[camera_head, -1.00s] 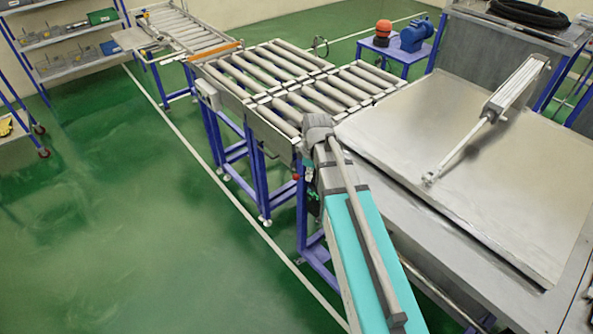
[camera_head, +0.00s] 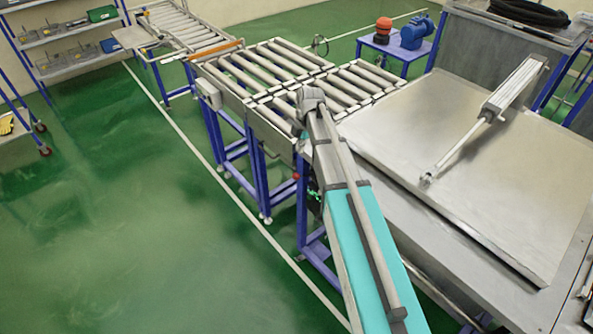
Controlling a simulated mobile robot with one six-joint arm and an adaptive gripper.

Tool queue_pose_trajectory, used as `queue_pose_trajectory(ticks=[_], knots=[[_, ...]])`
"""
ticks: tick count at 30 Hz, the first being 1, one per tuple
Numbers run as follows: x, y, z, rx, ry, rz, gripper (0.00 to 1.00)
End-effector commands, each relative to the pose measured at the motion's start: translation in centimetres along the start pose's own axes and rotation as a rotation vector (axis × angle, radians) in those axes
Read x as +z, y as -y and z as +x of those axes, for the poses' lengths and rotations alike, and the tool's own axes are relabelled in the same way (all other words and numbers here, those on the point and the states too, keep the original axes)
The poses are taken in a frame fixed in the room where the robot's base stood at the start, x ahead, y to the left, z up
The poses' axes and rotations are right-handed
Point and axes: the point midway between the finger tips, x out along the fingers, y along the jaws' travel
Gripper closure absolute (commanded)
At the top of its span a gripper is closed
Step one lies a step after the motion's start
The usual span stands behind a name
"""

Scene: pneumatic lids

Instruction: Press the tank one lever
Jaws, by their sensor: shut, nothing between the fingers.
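A broad flat metal lid (camera_head: 490,175) covers the steel tank on the right. A pneumatic cylinder (camera_head: 512,88) is mounted over it, and its thin rod slants down to a small bracket (camera_head: 427,181) on the lid. The lid looks flat and closed. I cannot make out a lever marked as tank one. A small red knob (camera_head: 295,176) shows beside the blue frame, too small to identify.
A roller conveyor (camera_head: 270,78) on blue legs runs to the back left. A blue stand with a motor (camera_head: 412,37) is behind it. Shelves (camera_head: 72,32) stand at the far left. The green floor (camera_head: 130,210) at left is clear.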

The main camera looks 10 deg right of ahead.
Motion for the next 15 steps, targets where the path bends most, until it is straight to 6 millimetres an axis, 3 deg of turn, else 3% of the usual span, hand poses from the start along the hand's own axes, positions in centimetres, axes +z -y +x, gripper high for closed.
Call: queue_pose_trajectory(ticks=[15], knots=[[0.27,-0.57,-0.15,0.002,-0.005,-0.062,1.00]])
